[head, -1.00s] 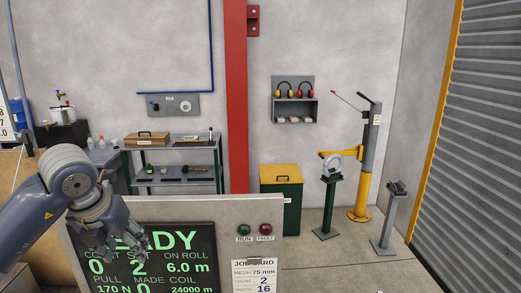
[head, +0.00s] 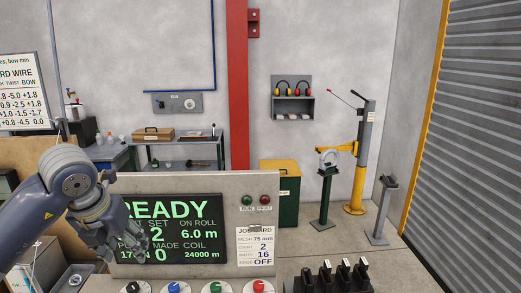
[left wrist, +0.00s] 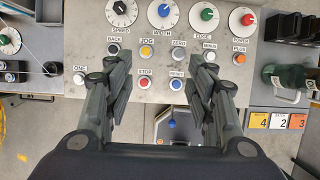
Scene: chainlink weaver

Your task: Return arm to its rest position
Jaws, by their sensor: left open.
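My left arm comes in from the left in the head view, and its gripper (head: 125,242) hangs in front of the lit display (head: 185,215) of the control panel. In the left wrist view the two fingers of my left gripper (left wrist: 160,72) are spread apart with nothing between them. I cannot tell whether the fingers touch the panel. My right gripper is not in view.
The panel carries a row of knobs, including a blue one (left wrist: 165,10) and a red one (left wrist: 248,18). A shelf (head: 180,150), yellow-lidded bin (head: 279,175) and yellow post (head: 355,190) stand behind. Floor shows at right.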

